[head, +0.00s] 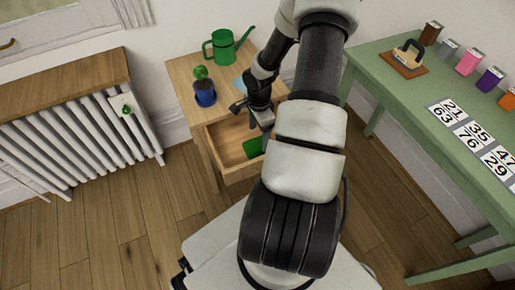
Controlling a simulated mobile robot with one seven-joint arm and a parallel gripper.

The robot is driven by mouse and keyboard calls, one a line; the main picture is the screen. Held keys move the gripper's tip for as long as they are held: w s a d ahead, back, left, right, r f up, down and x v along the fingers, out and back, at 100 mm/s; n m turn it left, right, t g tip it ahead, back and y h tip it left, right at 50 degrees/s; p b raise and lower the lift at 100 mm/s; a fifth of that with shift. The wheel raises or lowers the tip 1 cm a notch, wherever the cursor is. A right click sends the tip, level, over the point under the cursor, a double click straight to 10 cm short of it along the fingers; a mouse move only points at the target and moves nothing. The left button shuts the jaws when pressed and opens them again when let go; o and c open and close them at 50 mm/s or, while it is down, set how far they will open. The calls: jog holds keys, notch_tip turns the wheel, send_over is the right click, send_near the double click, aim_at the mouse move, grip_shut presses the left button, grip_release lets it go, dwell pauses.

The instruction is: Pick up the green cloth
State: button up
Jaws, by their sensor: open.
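A green cloth (253,147) lies in the open drawer (229,147) of a small wooden cabinet. My arm hides its right part. My gripper (254,122) is open above the drawer, close to the cloth in the picture. I cannot tell how high it is above the cloth, and nothing shows between its fingers.
On the cabinet top (185,72) stand a green watering can (222,47) and a cactus in a blue pot (204,92), left of my arm. A light blue item (240,85) lies behind my gripper. A radiator (75,135) is at the left, a green table (420,120) at the right.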

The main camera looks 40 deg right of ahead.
aim_at(258, 144)
jog(key=f+b, duration=0.1)
jog(key=f, duration=0.2)
jog(key=f+b, duration=0.1)
jog(key=f, duration=0.1)
jog(key=shift+w+a+f, duration=0.2)
jog(key=shift+f, duration=0.2)
jog(key=c, duration=1.2)
jog(key=shift+o, duration=0.2)
notch_tip(258, 144, up, 10)
jog(key=p, duration=0.3)
